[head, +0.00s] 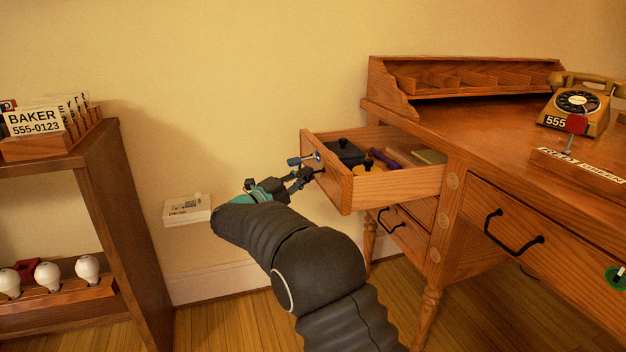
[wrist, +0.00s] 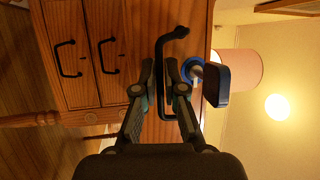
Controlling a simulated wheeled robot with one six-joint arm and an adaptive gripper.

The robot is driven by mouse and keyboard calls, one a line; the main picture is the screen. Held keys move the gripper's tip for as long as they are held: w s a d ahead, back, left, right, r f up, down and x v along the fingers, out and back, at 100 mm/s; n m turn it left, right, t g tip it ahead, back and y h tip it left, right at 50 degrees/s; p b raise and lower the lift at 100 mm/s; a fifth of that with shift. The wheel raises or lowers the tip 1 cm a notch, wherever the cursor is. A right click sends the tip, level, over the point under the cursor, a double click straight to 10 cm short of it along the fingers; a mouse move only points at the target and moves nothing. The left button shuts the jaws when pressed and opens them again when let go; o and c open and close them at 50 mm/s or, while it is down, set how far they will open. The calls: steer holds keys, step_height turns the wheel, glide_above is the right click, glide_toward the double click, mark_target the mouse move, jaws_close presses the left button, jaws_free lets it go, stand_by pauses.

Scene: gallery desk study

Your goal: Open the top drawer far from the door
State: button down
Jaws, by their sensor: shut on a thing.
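The wooden top drawer (head: 400,186) at the desk's left end stands well out of the desk (head: 440,125). Its inside shows a dark box, a purple item and other small things. My gripper (head: 308,178) is at the drawer's front. In the wrist view my gripper (wrist: 160,82) has its fingers on either side of the drawer's black handle (wrist: 161,52) and is shut on it. A blue-headed key (wrist: 215,84) sticks out of the drawer front beside the handle; it also shows in the head view (head: 303,160).
Lower drawers with black handles (head: 392,222) are shut beneath the open one. A wide front drawer (head: 540,245) is shut. A telephone (head: 578,103) stands on the desk. A shelf (head: 115,210) with bulbs is at left. A white box (head: 187,210) is against the wall.

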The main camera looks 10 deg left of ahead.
steer(key=shift+s+a, duration=0.55)
steer(key=shift+a, duration=0.25)
steer(key=shift+s+a, duration=0.5)
steer(key=shift+a, duration=0.25)
steer(key=c, duration=1.2)
jaws_free()
steer(key=shift+c, duration=0.2)
steer(key=v, duration=1.2)
